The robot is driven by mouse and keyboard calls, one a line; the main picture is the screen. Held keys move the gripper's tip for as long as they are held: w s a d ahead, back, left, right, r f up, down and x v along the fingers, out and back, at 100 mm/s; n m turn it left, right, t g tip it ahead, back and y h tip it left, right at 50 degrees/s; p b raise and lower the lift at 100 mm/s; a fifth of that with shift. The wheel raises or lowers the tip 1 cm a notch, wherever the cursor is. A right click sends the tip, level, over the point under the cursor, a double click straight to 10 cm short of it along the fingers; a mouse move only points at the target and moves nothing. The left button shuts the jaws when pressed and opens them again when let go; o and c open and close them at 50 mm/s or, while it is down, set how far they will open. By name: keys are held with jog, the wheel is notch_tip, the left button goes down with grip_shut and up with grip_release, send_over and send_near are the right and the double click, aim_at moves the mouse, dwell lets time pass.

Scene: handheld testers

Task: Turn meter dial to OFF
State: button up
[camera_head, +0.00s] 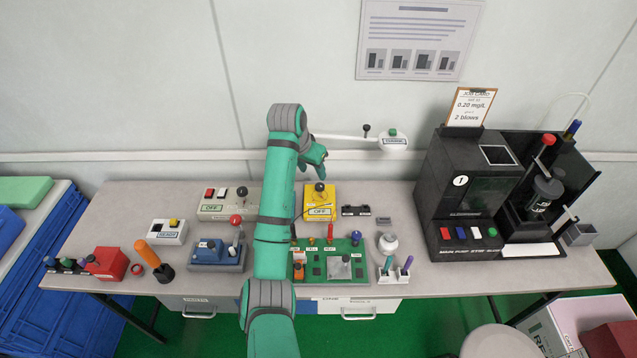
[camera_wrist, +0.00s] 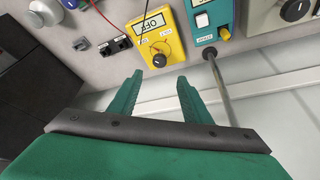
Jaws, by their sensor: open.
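The yellow meter (camera_head: 320,206) stands at the back middle of the bench, just right of my arm. Its white display seems to read OFF, but the text is small. The round black dial (camera_wrist: 159,61) is on the meter's face in the wrist view, with a small light mark; I cannot tell which setting it points to. My gripper (camera_wrist: 160,80) is open and empty, with its two green fingers apart and the dial in line between and beyond their tips. In the head view my gripper (camera_head: 319,166) hangs above and behind the meter, near the wall.
A teal box (camera_wrist: 208,20) with a grey rod stands beside the meter in the wrist view. A green circuit board (camera_head: 330,262) lies in front of it. A black machine (camera_head: 465,190) stands to the right, and a white arm (camera_head: 345,137) projects along the wall.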

aim_at(320, 186)
jog(key=x, duration=0.8)
jog(key=shift+a+f, duration=0.1)
jog(key=shift+f, duration=0.35)
jog(key=shift+w+d+f, duration=0.25)
jog(key=shift+d+f, duration=0.15)
jog(key=shift+f, duration=0.2)
